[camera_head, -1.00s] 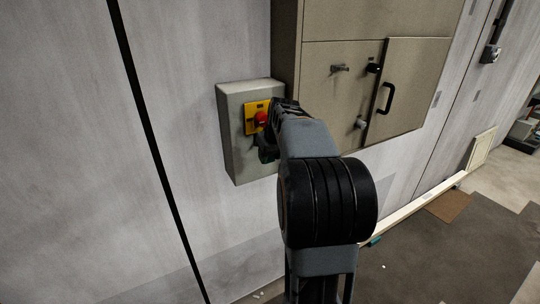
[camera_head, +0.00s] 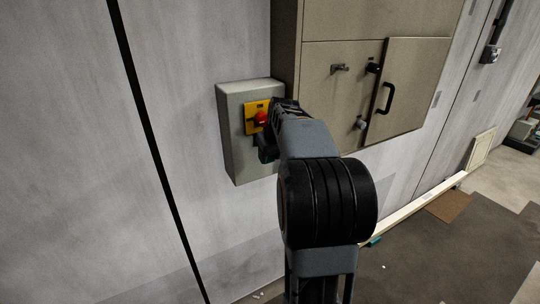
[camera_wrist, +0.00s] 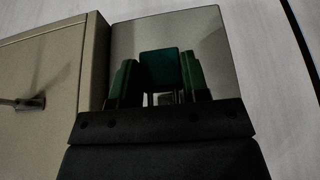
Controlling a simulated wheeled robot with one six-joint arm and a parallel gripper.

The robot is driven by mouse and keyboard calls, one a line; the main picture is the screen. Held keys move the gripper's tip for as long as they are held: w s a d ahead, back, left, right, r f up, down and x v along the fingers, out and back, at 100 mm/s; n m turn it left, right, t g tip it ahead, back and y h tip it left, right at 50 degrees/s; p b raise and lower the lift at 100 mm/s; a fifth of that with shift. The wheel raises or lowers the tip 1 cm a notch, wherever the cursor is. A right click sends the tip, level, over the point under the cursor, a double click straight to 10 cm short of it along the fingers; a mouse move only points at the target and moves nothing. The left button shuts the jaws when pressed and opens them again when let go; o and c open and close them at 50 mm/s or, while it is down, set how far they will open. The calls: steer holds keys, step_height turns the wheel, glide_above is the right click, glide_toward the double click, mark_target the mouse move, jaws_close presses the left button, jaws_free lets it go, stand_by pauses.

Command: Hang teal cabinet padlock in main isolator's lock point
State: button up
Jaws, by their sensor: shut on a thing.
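In the wrist view my gripper (camera_wrist: 160,85) is shut on the teal padlock (camera_wrist: 160,68), whose body shows between the two fingers. The isolator box (camera_wrist: 205,35) fills the background behind it there. The padlock's shackle and the lock point are hidden or too dark to make out, so I cannot tell whether they touch.
A large beige cabinet (camera_head: 335,110) stands right of the isolator, close beside my arm. It has a raised panel with a black handle (camera_head: 387,98) and small latches. The wall (camera_head: 180,80) left of the isolator is clear. A pale strip (camera_head: 410,208) runs along the wall's foot.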

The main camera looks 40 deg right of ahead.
steer(key=shift+w, duration=0.3)
steer(key=shift+w+d+p, duration=0.1)
steer(key=shift+w+p, duration=0.2)
steer(key=shift+p, duration=0.05)
steer(key=shift+s, duration=0.15)
steer(key=shift+s+b, duration=0.4)
steer(key=shift+s, duration=0.05)
stand_by(1.1)
